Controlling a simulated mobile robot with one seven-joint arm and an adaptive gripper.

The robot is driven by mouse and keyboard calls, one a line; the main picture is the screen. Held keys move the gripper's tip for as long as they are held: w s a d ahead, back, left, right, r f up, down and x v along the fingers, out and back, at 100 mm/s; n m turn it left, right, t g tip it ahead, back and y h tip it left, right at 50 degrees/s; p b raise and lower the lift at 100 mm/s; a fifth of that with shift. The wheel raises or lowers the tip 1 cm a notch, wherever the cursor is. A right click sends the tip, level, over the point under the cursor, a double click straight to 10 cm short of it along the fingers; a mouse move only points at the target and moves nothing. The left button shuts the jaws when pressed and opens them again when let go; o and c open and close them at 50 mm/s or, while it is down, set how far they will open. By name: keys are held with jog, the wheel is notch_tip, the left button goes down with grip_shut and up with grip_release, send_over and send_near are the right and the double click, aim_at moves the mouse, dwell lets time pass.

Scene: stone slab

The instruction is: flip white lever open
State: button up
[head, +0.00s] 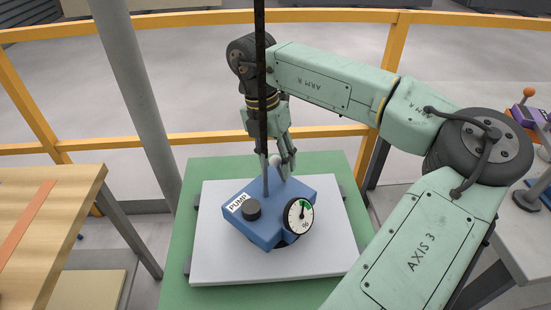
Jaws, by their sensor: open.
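A blue pump box (269,228) with a PUMP label, a black knob (252,209) and a round percent gauge (299,216) sits on the slab. A grey upright lever (266,182) rises from its top, with a pale rounded tip (275,160) by my fingers; I cannot tell how far the pale tip belongs to the lever. My gripper (284,172) points down over the back of the box with its fingers apart, close around or beside the pale tip. A thin dark vertical pole crosses in front of the gripper and hides part of it.
The pale stone slab (215,255) lies on a green table (185,280). A wooden table (60,195) stands at left, and a grey bench with a purple device (530,117) at right. A grey post (140,90) and yellow rails (330,18) stand behind.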

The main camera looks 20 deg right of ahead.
jog(key=shift+c, duration=0.5)
grip_shut()
